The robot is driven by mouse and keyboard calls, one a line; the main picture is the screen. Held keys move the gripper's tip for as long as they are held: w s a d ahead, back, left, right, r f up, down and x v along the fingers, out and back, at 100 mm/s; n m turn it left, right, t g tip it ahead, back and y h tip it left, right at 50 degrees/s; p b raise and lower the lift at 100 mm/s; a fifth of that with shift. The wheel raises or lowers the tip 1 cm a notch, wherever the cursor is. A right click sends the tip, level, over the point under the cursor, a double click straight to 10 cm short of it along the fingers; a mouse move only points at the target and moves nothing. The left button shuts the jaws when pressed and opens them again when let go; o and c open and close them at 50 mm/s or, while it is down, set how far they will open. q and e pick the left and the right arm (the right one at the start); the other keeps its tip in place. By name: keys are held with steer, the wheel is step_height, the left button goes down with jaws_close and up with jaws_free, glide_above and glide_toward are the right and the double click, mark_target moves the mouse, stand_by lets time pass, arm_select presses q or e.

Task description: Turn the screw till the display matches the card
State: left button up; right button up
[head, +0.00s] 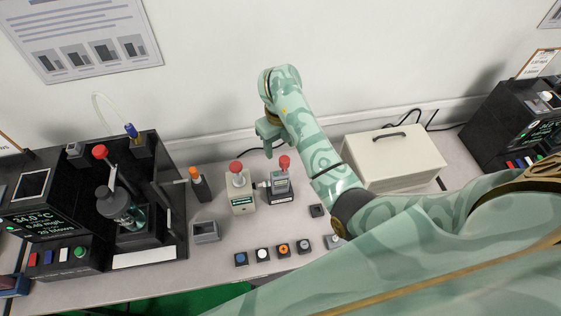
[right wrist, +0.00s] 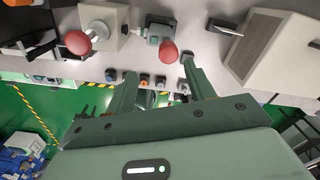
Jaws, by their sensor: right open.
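A beige tester (head: 242,204) with a small lit display and a red knob (head: 236,167) stands mid-table. A darker grey tester (head: 281,196) with another red knob (head: 285,162) is just right of it. Both knobs also show in the right wrist view, the left one (right wrist: 78,42) and the right one (right wrist: 168,53). My right gripper (head: 268,148) is above and behind the testers. Its fingers (right wrist: 158,66) are open and empty, apart from the knobs. I cannot tell which part is the screw or which card is meant; the display text is too small to read. My left gripper is not in view.
A black instrument (head: 110,256) with a display and flask stands left. Several small buttons (head: 262,254) line the front, near a grey open box (head: 205,231). A beige case (head: 400,165) stands behind my right arm. Another black instrument (head: 490,130) with a card (head: 538,63) is far right.

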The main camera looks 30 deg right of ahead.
mark_target(284, 159)
steer(key=f, duration=0.2)
steer(key=d+f+b, duration=0.1)
steer(key=f, duration=0.1)
steer(key=f+b, duration=0.1)
steer(key=f, duration=0.1)
steer(key=shift+s+d+f, duration=0.15)
steer(key=shift+d+f, duration=0.15)
steer(key=shift+f, duration=0.05)
steer(key=shift+a+f, duration=0.3)
steer(key=shift+f, duration=0.15)
steer(key=shift+d, duration=0.25)
jaws_close()
steer(key=m+b, duration=0.1)
steer(key=m, duration=0.2)
steer(key=shift+a, duration=0.15)
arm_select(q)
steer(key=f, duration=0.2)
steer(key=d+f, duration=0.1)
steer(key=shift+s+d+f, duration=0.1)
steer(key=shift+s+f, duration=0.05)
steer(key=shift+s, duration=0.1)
arm_select(e)
steer(key=shift+m, duration=0.6)
